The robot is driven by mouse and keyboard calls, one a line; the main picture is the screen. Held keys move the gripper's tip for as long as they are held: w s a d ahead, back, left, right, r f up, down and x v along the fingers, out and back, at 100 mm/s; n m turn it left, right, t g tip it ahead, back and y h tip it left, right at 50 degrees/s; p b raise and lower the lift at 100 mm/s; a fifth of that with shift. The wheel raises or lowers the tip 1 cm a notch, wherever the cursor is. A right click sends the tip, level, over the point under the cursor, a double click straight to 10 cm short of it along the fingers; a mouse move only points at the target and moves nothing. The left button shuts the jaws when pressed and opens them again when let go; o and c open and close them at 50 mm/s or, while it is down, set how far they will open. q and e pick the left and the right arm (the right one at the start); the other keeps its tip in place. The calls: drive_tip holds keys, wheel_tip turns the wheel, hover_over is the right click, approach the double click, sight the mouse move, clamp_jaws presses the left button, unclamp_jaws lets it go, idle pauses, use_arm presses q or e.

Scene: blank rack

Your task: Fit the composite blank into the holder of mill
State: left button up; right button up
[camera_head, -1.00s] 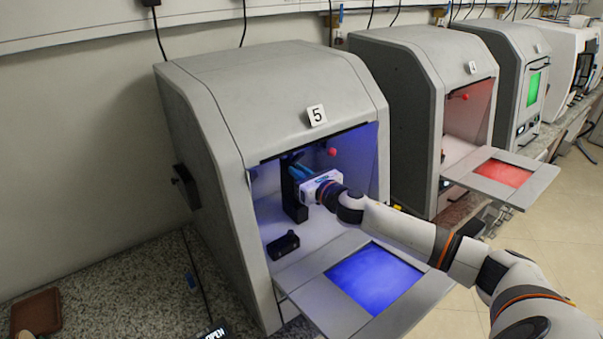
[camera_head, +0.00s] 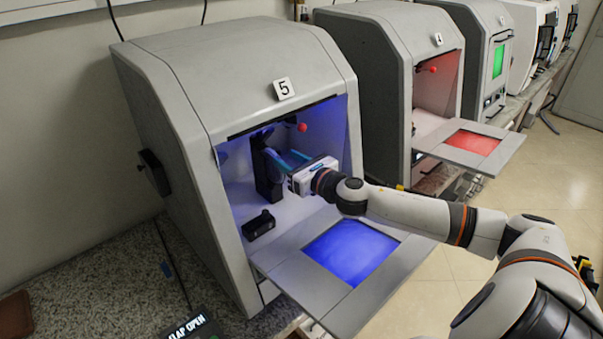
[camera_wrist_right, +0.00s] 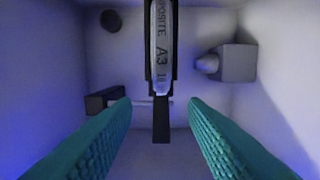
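Mill number 5 (camera_head: 240,80) stands with its flap (camera_head: 380,285) folded down and its inside lit blue. The black holder (camera_head: 267,180) stands upright in its chamber. In the right wrist view, the pale composite blank (camera_wrist_right: 161,50), lettered "A3", sits in the black holder (camera_wrist_right: 161,125). My right gripper (camera_head: 286,160) is inside the chamber opening in front of the holder. Its teal fingers (camera_wrist_right: 159,104) are spread on either side of the holder's line, with clear gaps, touching neither blank nor holder. The blank is not clear in the head view. My left gripper is not in view.
A black block (camera_head: 259,224) sits on the chamber floor, and a red ball (camera_head: 302,127) is near the top of the opening. A grey spindle-like part (camera_wrist_right: 230,64) is on the chamber's right side. Mill 4 (camera_head: 385,80) stands to the right with its flap down.

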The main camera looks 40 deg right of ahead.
drive_tip(key=shift+s+d+r+b, duration=0.15)
drive_tip(key=shift+s+b, duration=0.6)
drive_tip(key=shift+s, duration=1.55)
